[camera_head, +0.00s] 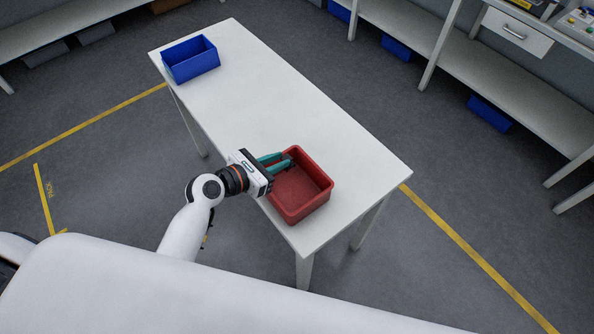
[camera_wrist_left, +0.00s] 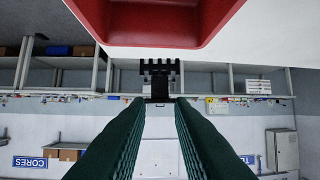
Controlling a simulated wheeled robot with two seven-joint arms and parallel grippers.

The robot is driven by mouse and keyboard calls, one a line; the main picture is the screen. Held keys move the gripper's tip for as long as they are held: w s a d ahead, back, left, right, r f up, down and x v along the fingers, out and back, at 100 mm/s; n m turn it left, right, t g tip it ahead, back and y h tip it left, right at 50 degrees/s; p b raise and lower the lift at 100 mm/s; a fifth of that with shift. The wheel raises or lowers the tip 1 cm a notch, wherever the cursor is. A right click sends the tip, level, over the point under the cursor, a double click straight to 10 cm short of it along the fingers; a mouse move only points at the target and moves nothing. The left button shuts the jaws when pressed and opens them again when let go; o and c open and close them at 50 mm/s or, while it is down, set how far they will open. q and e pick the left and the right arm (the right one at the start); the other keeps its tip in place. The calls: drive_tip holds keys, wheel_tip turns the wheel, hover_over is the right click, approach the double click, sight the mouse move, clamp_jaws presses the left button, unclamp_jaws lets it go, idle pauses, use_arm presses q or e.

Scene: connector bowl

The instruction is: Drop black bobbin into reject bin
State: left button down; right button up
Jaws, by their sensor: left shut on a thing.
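The black bobbin (camera_wrist_left: 160,80), a small dark piece with a toothed edge, sits between my left fingertips in the left wrist view. My left gripper (camera_head: 287,160) has teal fingers and is shut on it. In the head view, the fingers reach over the back left part of the red bin (camera_head: 320,203). In the left wrist view, the red bin (camera_wrist_left: 160,25) fills the top, apart from the bobbin. The bobbin is too small to make out clearly in the head view. My right gripper is not in view.
The red bin stands near the front end of a white table (camera_head: 260,100). A blue bin (camera_head: 192,64) stands at the far left end. The tabletop between them is clear. Shelves with blue boxes (camera_head: 488,114) line the right side, beyond the floor.

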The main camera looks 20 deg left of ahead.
use_arm(q)
wheel_tip(320, 180, down, 7)
drive_tip(key=w+b, duration=0.1)
drive_tip(key=b, duration=0.6)
drive_tip(key=shift+a, duration=0.15)
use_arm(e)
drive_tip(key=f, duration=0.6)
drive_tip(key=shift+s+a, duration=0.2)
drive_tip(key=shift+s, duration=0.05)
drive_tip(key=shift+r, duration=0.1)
use_arm(q)
drive_tip(key=c, duration=1.2)
unclamp_jaws()
drive_tip(key=shift+b+v, duration=0.6)
drive_tip(key=shift+v, duration=5.4)
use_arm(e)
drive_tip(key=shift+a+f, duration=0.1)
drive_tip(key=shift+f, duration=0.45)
